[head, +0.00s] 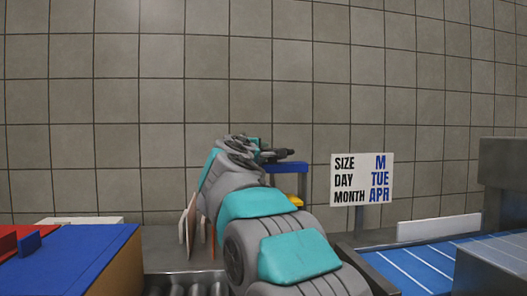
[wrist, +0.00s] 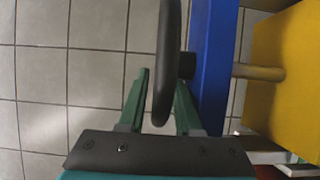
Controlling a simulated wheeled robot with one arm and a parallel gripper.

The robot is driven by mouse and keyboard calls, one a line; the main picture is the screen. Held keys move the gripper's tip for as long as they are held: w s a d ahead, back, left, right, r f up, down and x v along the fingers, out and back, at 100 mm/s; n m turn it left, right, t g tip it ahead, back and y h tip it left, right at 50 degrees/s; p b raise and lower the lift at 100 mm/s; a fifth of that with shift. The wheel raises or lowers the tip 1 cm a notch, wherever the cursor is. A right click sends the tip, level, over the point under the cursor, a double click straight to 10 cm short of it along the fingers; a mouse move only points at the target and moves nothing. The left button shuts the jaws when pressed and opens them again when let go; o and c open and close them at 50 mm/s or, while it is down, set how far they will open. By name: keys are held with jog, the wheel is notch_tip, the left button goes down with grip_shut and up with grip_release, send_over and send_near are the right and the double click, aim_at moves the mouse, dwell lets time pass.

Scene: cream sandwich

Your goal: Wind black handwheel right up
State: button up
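The black handwheel (wrist: 168,60) shows nearly edge-on in the wrist view, joined by a dark hub to a blue upright (wrist: 212,60). My gripper (wrist: 161,80) has its two green fingers apart, one on each side of the wheel's near rim. A narrow gap shows between the left finger and the rim. The right finger lies close to the rim, and I cannot tell whether it touches. In the head view my arm covers most of this spot. A blue bracket (head: 287,167) and a yellow part (head: 296,199) show just behind it.
In the wrist view a yellow block (wrist: 285,90) on a rod stands right of the upright. In the head view a sign (head: 362,179) reads SIZE M, DAY TUE, MONTH APR. A blue conveyor (head: 410,268) lies right, a blue-topped box (head: 75,258) left.

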grip_shut()
dwell(0.4)
jog(key=shift+d+y, duration=0.15)
jog(key=shift+y, duration=0.15)
jog(key=shift+s+n+t+y, duration=0.15)
jog(key=shift+n+y, duration=0.35)
jog(key=shift+y, duration=0.1)
jog(key=shift+s+n+t+y, duration=0.1)
jog(key=shift+n+t+y, duration=0.05)
jog(key=shift+n+y, duration=0.4)
jog(key=shift+s+a+n+g+y, duration=0.15)
jog(key=shift+n+y, duration=0.55)
jog(key=shift+y, duration=0.45)
jog(key=shift+s+a+n+g+y, duration=0.1)
jog(key=shift+s+n+y, duration=0.1)
jog(key=shift+n+y, duration=0.7)
jog(key=shift+s+a+n+g+y, duration=0.15)
jog(key=shift+n+y, duration=0.3)
jog(key=shift+y, duration=0.95)
jog(key=shift+s+d+f+n+g+y, duration=0.1)
jog(key=shift+s+d+n+g+y, duration=0.1)
jog(key=shift+n+g+y, duration=0.6)
jog(key=shift+s+d+n+g+y, duration=0.1)
jog(key=shift+d+n+g+y, duration=0.15)
jog(key=shift+n+y, duration=1.05)
jog(key=shift+s+n+g+y, duration=0.1)
jog(key=shift+n+g+y, duration=0.2)
jog(key=shift+g+y, duration=0.6)
jog(key=shift+t, duration=0.25)
